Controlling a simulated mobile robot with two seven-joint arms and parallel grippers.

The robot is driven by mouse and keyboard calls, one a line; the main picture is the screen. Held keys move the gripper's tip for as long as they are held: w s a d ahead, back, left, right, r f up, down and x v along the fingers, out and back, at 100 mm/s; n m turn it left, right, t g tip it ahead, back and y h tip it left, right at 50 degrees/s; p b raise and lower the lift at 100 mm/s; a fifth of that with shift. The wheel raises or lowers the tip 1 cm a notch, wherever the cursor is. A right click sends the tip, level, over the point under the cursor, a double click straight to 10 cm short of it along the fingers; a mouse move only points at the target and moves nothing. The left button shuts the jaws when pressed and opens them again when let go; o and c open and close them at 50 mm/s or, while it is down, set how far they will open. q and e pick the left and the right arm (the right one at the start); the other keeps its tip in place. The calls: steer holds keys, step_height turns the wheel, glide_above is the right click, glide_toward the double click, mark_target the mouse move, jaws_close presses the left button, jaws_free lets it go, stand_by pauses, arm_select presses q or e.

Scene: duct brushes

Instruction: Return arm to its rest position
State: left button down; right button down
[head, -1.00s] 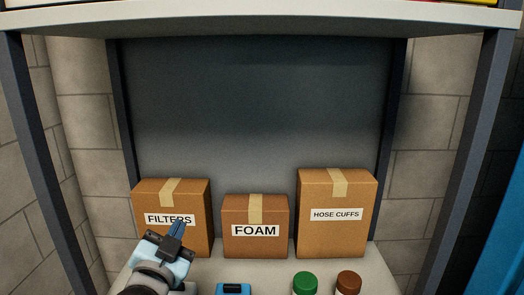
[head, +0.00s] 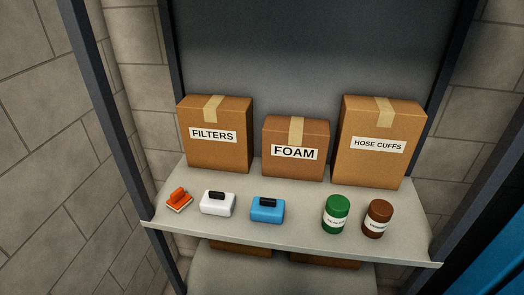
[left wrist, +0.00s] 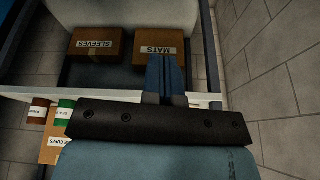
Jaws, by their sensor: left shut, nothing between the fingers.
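My left gripper (left wrist: 165,78) shows in the left wrist view, with its blue fingers together and nothing between them. It is out of the head view. In the left wrist view the fingers overlap the picture of the MATS box (left wrist: 143,46); I cannot tell how far apart they are. My right gripper is in neither view.
The shelf (head: 290,232) holds boxes marked FILTERS (head: 217,150), FOAM (head: 296,165) and HOSE CUFFS (head: 380,160). Posts flank the shelf.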

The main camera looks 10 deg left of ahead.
arm_select(q)
steer(key=w+d+f+t+h, duration=0.1)
steer(key=w+d+f+t, duration=0.1)
steer(key=f, duration=0.4)
steer(key=w+d+f+m+t+h, duration=0.1)
steer(key=w+d+f+t, duration=0.2)
steer(key=d+f+t, duration=0.1)
steer(key=shift+w+d+f+t+h+p, duration=0.15)
steer(key=shift+w+f+t+h+p, duration=0.3)
steer(key=shift+f, duration=0.65)
steer(key=shift+s, duration=0.1)
